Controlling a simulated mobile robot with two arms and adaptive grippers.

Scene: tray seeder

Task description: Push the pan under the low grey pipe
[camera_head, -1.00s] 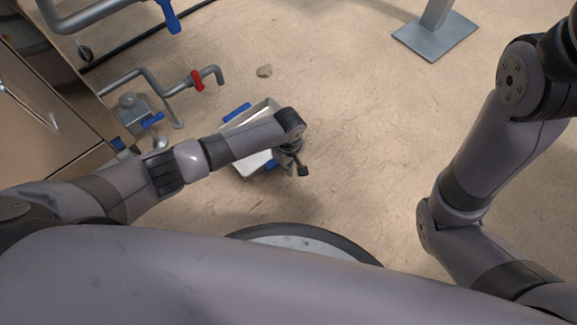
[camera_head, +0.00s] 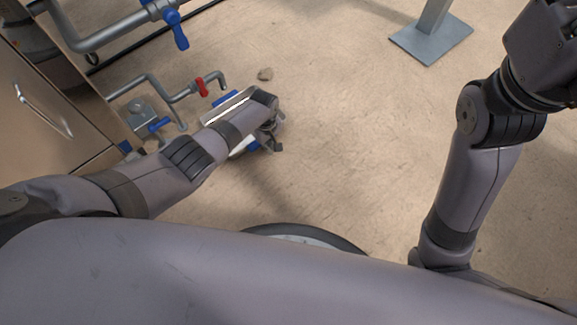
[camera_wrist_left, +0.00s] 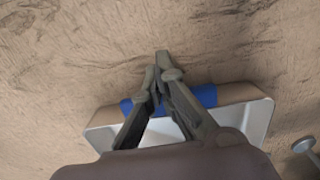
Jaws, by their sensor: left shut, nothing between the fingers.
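The pan (camera_head: 206,120) is a shallow pale metal pan with blue grips, lying on the floor left of centre in the head view. My left forearm and wrist cover much of it. The low grey pipe (camera_head: 160,88), with a red valve handle, ends in a downward bend close to the pan's far edge. My left gripper (camera_head: 274,145) is shut and empty at the pan's right side. In the left wrist view the shut fingers (camera_wrist_left: 160,72) reach across the pan (camera_wrist_left: 257,122) and a blue grip; contact is unclear.
A cabinet (camera_head: 50,125) with a handle stands at the left. An upper grey pipe (camera_head: 110,36) with a blue valve handle (camera_head: 178,32) runs at the top left. A post's base plate (camera_head: 432,40) is at the top; floor to the right is clear.

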